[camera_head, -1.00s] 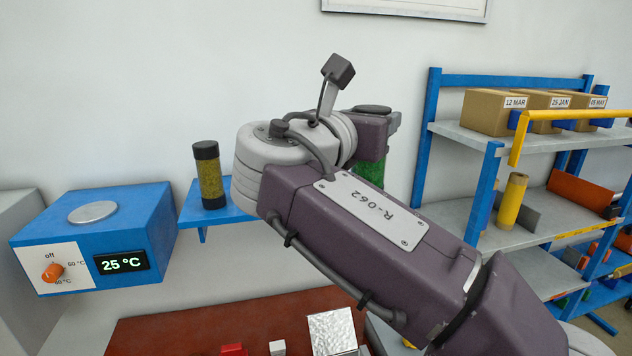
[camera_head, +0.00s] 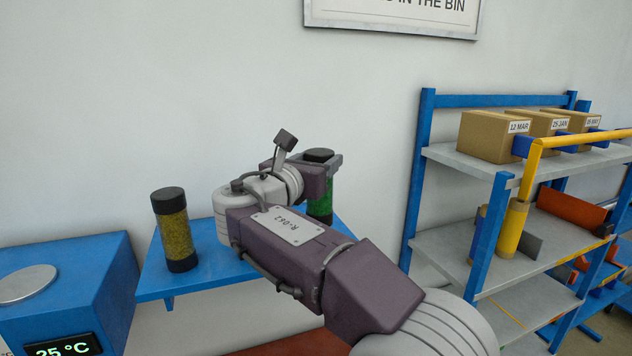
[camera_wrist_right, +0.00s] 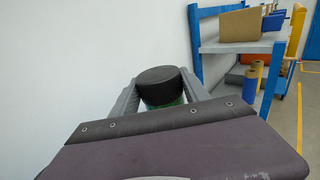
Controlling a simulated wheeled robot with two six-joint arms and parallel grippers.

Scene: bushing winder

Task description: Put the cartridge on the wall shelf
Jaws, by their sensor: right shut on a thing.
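My right gripper (camera_head: 328,166) is shut on a cartridge with a green body (camera_head: 320,207) and black caps. It holds the cartridge upright near its top, at the right end of the blue wall shelf (camera_head: 205,280). My arm hides part of the cartridge and shelf, and I cannot tell whether its base touches the shelf. In the right wrist view the cartridge's black cap (camera_wrist_right: 160,84) sits between the two fingers. A second cartridge, yellow with black caps (camera_head: 175,235), stands upright on the shelf's left part. My left gripper is not in view.
A blue heater box (camera_head: 75,285) with a round metal plate stands left of the shelf. A blue-framed rack (camera_head: 480,245) with cardboard boxes (camera_head: 490,137) and rolls is at the right. The wall above the shelf is bare up to a framed sign (camera_head: 400,15).

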